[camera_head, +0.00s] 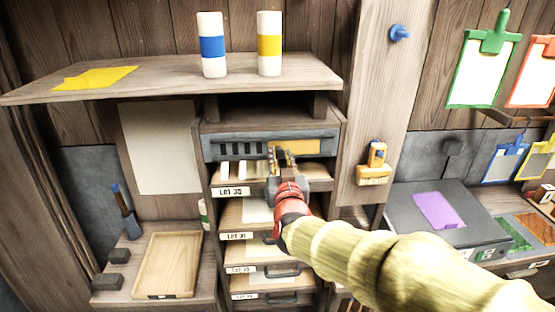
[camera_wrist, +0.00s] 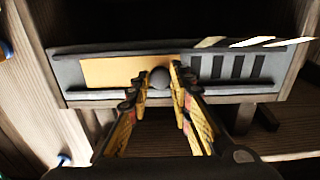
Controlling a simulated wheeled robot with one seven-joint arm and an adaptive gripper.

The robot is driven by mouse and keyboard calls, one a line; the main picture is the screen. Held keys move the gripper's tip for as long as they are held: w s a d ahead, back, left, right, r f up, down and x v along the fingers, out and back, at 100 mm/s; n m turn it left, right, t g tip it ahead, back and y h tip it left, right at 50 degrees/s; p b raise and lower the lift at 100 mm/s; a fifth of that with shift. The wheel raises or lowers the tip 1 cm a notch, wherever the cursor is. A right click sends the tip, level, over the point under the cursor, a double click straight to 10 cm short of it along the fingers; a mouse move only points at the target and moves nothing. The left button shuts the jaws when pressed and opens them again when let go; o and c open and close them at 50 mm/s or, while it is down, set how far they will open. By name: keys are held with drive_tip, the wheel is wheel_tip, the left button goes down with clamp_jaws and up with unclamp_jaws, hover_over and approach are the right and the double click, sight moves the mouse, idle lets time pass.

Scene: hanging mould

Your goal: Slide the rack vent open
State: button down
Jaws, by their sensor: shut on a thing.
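The rack vent is a grey framed panel (camera_head: 212,148) across the top of the rack, with several dark upright slots (camera_head: 240,149) on its left part. A yellow slide plate (camera_head: 309,146) covers its right part. In the wrist view the sides are swapped: the yellow plate (camera_wrist: 108,72) is left and the slots (camera_wrist: 228,67) are right. A dark round knob (camera_wrist: 160,77) sits at the plate's slot-side end. My gripper (camera_head: 281,158) is at the vent, its yellow fingers (camera_wrist: 161,85) shut around the knob. The fingers hide part of the plate's edge.
Below the vent are several labelled drawers (camera_head: 238,212). A shelf (camera_head: 150,86) above holds a blue-banded bottle (camera_head: 212,46) and a yellow-banded bottle (camera_head: 269,45). A wooden tray (camera_head: 167,264) lies at lower left; a post (camera_head: 385,90) stands right of the rack.

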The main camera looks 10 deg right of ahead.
drive_tip(key=c, duration=1.6)
unclamp_jaws()
drive_tip(key=shift+d, duration=0.25)
drive_tip(key=s, duration=1.2)
drive_tip(key=shift+a, duration=0.25)
